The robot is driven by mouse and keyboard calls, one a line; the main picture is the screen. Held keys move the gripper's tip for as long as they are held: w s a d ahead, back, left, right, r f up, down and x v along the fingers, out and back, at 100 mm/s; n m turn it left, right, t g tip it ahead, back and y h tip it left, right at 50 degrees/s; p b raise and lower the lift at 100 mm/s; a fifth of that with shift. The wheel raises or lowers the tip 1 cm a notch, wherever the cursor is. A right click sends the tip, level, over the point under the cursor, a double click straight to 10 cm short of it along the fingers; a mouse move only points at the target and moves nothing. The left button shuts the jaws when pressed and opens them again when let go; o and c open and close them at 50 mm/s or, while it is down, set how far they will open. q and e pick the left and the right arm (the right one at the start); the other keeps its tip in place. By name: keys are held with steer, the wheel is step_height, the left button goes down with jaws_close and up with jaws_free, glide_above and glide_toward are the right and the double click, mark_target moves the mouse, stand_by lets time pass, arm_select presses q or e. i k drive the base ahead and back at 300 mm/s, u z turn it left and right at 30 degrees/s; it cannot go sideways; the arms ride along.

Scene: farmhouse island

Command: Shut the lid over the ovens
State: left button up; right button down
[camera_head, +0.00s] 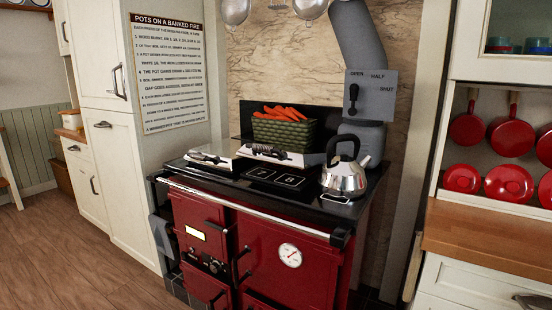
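The red range cooker (262,250) stands against the back wall, with a black top and a chrome front rail. Two chrome lids with dark handles show on its top: a left lid (217,161) and a middle lid (300,160). Both look low and near flat; I cannot tell whether either is fully down. A green woven basket (284,133) of carrots stands at the middle lid, hiding its back part; I cannot tell whether it rests on the lid. Neither of my grippers is in view.
A steel kettle (344,178) stands at the right of the cooker top, before the grey flue pipe (361,140). A wooden counter (488,240) is at right. The floor (75,260) at left is clear.

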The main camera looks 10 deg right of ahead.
mark_target(297, 158)
steer(key=u, duration=0.4)
steer(key=k, duration=0.3)
steer(key=z, duration=1.25)
steer(key=i, duration=1.1)
steer(key=u, duration=0.4)
